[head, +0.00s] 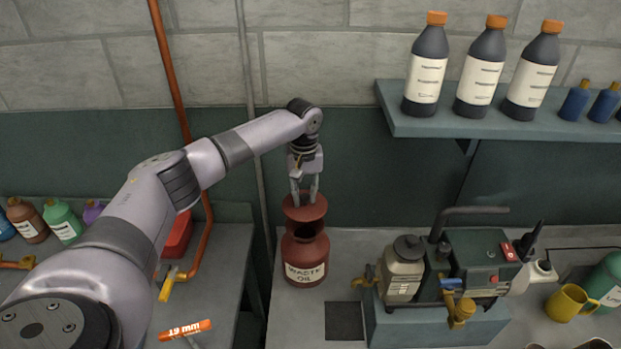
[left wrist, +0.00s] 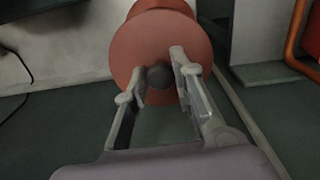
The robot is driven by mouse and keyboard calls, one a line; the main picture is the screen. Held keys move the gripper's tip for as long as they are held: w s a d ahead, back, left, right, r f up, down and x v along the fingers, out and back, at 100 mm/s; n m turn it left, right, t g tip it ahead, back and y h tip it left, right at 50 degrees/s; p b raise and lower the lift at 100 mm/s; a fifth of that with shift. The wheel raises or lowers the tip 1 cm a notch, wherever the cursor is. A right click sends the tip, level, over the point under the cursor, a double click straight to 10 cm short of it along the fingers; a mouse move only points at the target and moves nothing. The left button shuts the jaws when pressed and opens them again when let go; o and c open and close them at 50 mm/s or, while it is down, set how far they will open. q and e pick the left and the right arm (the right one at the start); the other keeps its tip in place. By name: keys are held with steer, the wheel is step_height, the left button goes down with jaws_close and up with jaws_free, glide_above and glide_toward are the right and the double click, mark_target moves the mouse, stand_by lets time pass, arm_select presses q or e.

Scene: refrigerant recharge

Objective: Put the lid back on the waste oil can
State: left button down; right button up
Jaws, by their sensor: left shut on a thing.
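The waste oil can (head: 304,272) is a dark red can with a white "WASTE OIL" label, upright on the bench. Its lid (head: 305,212) is a red disc over the can's top. A dark opening shows just below the lid, so it appears raised or tilted rather than flush. My left gripper (head: 304,198) reaches down from above and is shut on the lid. In the left wrist view, the fingers (left wrist: 160,76) flank the dark knob at the middle of the red disc (left wrist: 152,45). Part of the can shows behind it. My right gripper is not in view.
A dark square (head: 344,321) lies in front. A shelf (head: 450,124) with several bottles is at upper right. A copper pipe (head: 181,100) runs down the wall at left.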

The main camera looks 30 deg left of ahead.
mark_target(305, 206)
arm_select(q)
steer(key=shift+s+d+f, duration=0.1)
steer(key=shift+s+f, duration=0.05)
steer(key=shift+f, duration=0.35)
steer(key=shift+s+f, duration=0.15)
steer(key=shift+f, duration=0.3)
steer(key=f, duration=0.3)
steer(key=shift+w+f+b, duration=0.2)
steer(key=shift+b, duration=0.1)
steer(key=shift+f, duration=0.4)
steer(key=shift+s+f, duration=0.1)
steer(key=shift+f, duration=0.05)
stand_by(1.5)
steer(key=c, duration=1.3)
jaws_free()
steer(key=shift+o, duration=0.4)
steer(key=o, duration=0.4)
